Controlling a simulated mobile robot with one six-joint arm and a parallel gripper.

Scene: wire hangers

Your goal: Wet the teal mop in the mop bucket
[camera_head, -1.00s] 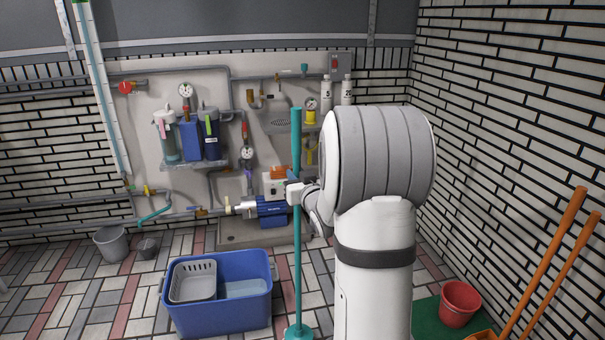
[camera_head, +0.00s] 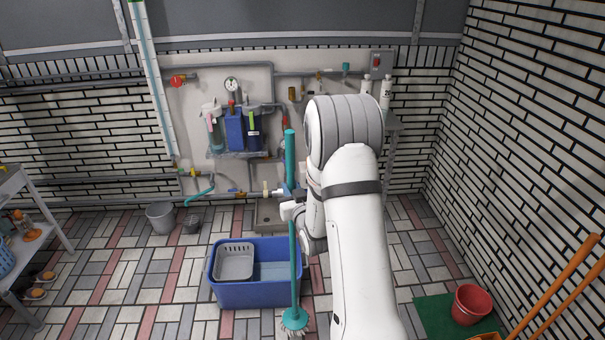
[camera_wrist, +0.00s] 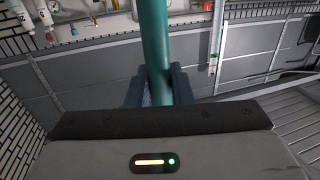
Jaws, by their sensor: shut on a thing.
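The teal mop (camera_head: 294,262) stands nearly upright in the head view, its fringed head low in front of the bucket's right end. My gripper (camera_head: 290,210) is shut on its handle, partway up. In the wrist view the teal handle (camera_wrist: 154,45) runs up between the dark fingers of my gripper (camera_wrist: 158,85). The blue mop bucket (camera_head: 240,295) is on the tiled floor, left of and behind the mop. It has a grey wringer basket (camera_head: 234,262) at its left and water (camera_head: 272,271) at its right. Whether the mop head touches the floor is unclear.
A grey pail (camera_head: 161,218) and a smaller dark pot (camera_head: 193,224) stand behind the bucket. A shelf (camera_head: 40,225) is at the left. A red bucket (camera_head: 468,305) on a green mat and orange handles (camera_head: 556,285) are at the right. The floor left of the bucket is clear.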

